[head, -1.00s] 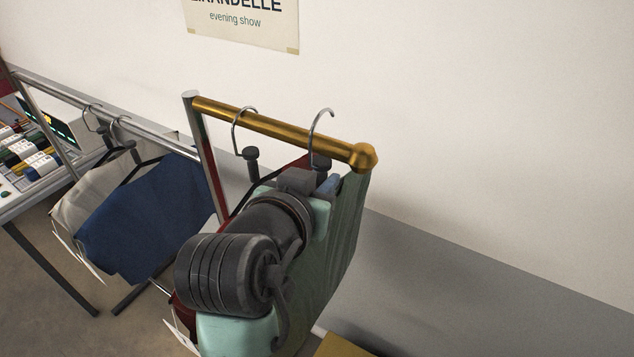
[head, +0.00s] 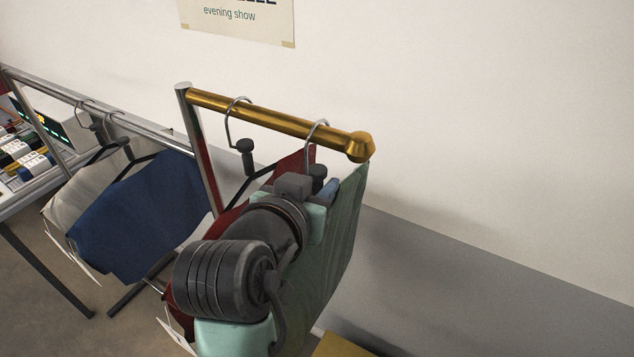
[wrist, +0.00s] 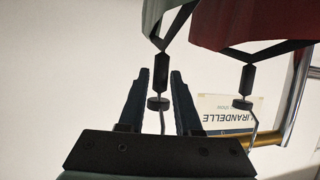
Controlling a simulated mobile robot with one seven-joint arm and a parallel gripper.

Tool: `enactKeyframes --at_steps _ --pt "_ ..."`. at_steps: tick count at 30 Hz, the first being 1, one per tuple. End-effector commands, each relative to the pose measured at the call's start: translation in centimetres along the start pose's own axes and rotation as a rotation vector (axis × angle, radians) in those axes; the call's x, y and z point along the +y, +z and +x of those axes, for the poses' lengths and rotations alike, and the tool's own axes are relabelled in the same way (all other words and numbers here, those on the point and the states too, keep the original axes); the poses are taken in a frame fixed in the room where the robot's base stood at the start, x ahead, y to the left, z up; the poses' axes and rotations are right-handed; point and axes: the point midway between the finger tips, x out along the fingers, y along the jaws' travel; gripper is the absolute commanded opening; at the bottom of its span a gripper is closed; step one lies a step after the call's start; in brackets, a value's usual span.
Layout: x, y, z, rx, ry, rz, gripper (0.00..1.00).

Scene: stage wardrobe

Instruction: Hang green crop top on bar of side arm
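The green crop top (head: 343,235) hangs from a dark hanger with a metal hook (head: 318,125). In the head view the hook is over the brass bar of the side arm (head: 270,122), near its knobbed end, and appears to rest on it. My gripper (head: 326,188) is just below the bar, largely hidden behind my wrist. In the wrist view my gripper (wrist: 160,80) has its fingers apart on either side of the hanger's neck, with gaps showing. The crop top's edge (wrist: 165,15) shows at the top there. The hook's upper part is hidden in that view.
A red garment (head: 290,165) hangs on the same bar, close on the left, its hanger neck (wrist: 247,80) beside mine. Blue (head: 140,220) and white (head: 75,200) garments hang on the lower rail (head: 100,108). A poster (head: 240,18) is on the wall. Right of the bar is clear.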

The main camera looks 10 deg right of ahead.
Motion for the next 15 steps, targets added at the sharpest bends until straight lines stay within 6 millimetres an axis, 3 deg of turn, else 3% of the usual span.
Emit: enactKeyframes --at_steps 1,3,15 --pt "0.0 -0.02 -0.01 0.0 0.0 0.0 0.44" --pt "0.0 -0.01 -0.01 0.0 0.0 0.0 0.55" --pt "-0.07 0.1 -0.66 0.001 -0.001 0.0 0.55"
